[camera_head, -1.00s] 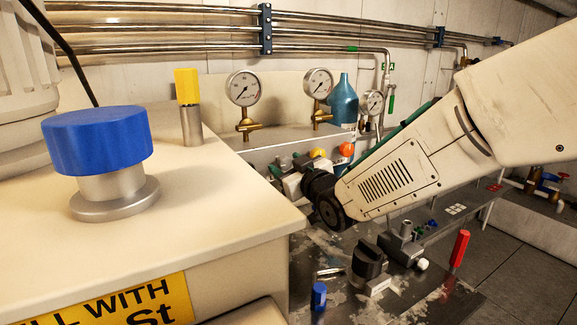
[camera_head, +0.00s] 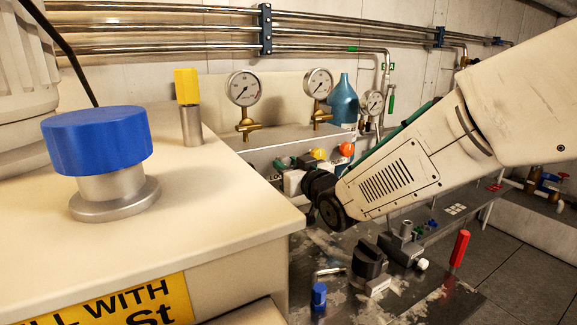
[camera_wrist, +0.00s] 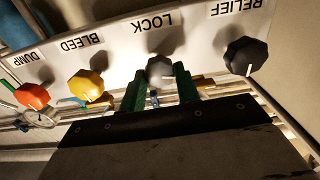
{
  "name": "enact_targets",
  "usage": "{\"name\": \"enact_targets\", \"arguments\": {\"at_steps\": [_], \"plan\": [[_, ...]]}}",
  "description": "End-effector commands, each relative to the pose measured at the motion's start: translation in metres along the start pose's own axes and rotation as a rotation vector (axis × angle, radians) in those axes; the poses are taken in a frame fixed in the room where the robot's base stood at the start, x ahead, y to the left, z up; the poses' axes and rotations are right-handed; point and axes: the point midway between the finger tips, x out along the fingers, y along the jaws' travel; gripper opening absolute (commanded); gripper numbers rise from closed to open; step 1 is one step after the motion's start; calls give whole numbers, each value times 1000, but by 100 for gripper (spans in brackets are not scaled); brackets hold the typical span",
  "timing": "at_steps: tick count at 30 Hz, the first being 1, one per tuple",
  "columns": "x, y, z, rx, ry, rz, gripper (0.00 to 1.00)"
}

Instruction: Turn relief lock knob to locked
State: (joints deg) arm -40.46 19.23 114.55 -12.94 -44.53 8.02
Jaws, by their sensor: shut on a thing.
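In the wrist view the panel lettering is upside down. The grey lock knob (camera_wrist: 158,68) sits by the word LOCK on the white panel (camera_wrist: 120,55). My gripper (camera_wrist: 161,84) has its two green fingers on either side of this knob and is shut on it. The knob's pointer mark cannot be made out. The black RELIEF knob (camera_wrist: 246,56) is to the right, with a white mark. In the head view my gripper (camera_head: 293,163) is at the panel beyond the bench, and the lock knob is hidden.
The yellow BLEED knob (camera_wrist: 86,86) and orange DUMP knob (camera_wrist: 31,96) are left of my fingers. In the head view a blue-capped fitting (camera_head: 98,140) stands on the near cabinet. A black knob (camera_head: 369,260) and a red handle (camera_head: 460,248) rise from the lower bench.

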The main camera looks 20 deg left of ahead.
Motion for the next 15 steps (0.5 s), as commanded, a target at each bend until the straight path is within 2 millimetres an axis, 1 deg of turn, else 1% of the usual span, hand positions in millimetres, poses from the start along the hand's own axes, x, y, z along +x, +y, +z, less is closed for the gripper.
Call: {"name": "enact_targets", "arguments": {"at_steps": [15], "plan": [[0, 1, 1, 486, -1, -1, 9]]}}
